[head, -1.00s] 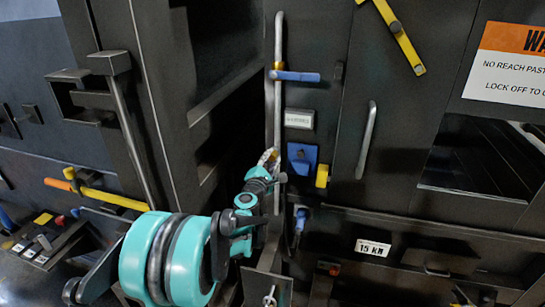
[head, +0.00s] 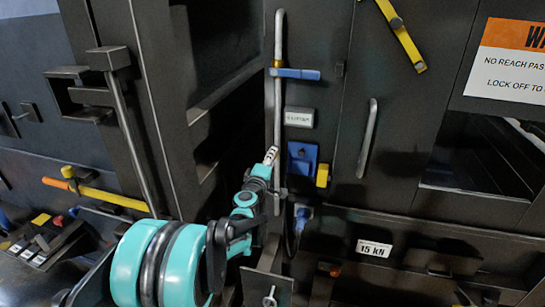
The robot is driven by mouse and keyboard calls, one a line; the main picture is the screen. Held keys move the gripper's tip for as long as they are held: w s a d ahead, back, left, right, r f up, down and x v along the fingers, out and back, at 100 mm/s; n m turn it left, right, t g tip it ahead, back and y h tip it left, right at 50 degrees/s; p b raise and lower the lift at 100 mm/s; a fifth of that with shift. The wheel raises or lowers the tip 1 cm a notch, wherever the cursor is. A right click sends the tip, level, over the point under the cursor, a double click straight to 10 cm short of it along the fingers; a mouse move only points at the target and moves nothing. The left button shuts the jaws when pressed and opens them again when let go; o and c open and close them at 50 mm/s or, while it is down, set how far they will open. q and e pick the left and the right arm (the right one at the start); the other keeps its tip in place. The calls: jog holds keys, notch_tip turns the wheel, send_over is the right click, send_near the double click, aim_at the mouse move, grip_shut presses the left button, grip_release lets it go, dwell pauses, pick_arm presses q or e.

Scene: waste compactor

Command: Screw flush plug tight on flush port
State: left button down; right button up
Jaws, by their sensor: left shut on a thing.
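A thin grey vertical pipe (head: 278,115) carries a blue lever (head: 296,74) and a brass-coloured fitting near its top. My left gripper (head: 273,178) is small in the picture, at the lower end of this pipe. It is shut on a small part beside the pipe, which looks like the flush plug. The fingers and the pipe hide most of this part and the port, so I cannot tell how the plug sits or whether a gap remains. My right gripper is not in view.
A blue box (head: 302,158) and a yellow block (head: 322,175) sit just right of my gripper. A door handle (head: 367,138) is further right. A blue connector with a cable (head: 302,218) hangs below. A dark panel edge stands close on the left.

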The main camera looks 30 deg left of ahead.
pick_arm(q)
jog(key=shift+m, duration=0.4)
jog(key=c, duration=1.2)
grip_release()
jog(key=shift+c, duration=0.4)
